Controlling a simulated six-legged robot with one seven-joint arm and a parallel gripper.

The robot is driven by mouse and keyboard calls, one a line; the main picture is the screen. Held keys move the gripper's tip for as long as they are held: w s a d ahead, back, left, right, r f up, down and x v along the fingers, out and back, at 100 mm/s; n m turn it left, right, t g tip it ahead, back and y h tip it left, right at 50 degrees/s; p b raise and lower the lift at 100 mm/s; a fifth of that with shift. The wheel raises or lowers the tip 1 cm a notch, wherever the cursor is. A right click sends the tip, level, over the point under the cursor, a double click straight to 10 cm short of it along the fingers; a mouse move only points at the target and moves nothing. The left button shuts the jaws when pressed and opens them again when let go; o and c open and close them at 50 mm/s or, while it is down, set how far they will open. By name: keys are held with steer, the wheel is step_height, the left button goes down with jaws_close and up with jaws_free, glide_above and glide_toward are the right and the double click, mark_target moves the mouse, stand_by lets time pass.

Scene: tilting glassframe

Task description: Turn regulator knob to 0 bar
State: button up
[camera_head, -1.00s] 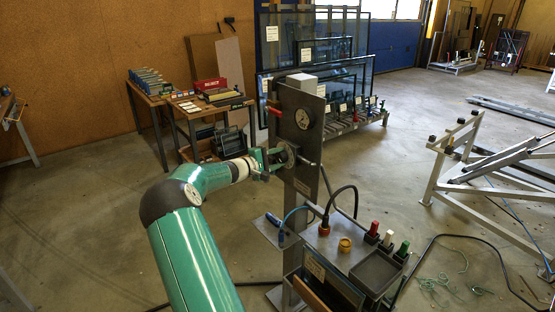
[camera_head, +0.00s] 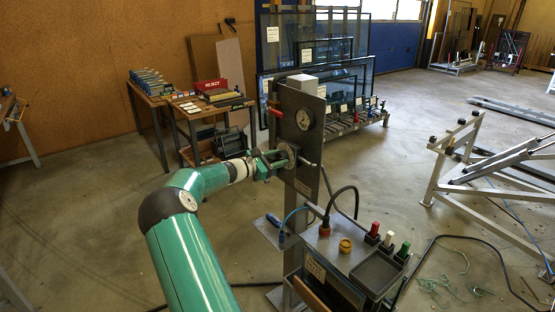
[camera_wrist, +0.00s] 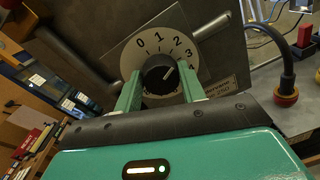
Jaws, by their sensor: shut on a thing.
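The black regulator knob (camera_wrist: 159,76) sits in the middle of a round white dial (camera_wrist: 153,52) marked 0, 1, 2 and 3 in the wrist view. A pale line on the knob points up and right, roughly between 2 and 3. My gripper (camera_wrist: 161,88) is shut on the knob, one green finger on each side; the exact contact is hard to see. In the head view my gripper (camera_head: 276,161) reaches the dial (camera_head: 285,155) low on the upright grey panel (camera_head: 304,150), and the knob is hidden there.
A pressure gauge (camera_head: 305,118) and a red-handled lever (camera_head: 274,112) are above the dial. A metal rod (camera_head: 312,165) sticks out beside it. Below stands a box (camera_head: 345,262) with hoses and coloured buttons.

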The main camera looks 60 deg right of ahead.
steer(key=n, duration=0.6)
steer(key=shift+w+f, duration=0.1)
steer(key=shift+f, duration=0.05)
steer(key=n, duration=0.6)
steer(key=shift+n+h, duration=0.3)
steer(key=shift+h, duration=0.1)
steer(key=o, duration=1)
steer(key=v, duration=1.3)
steer(key=shift+w+a+f, duration=0.1)
steer(key=shift+w+a, duration=0.15)
steer(key=shift+w, duration=0.1)
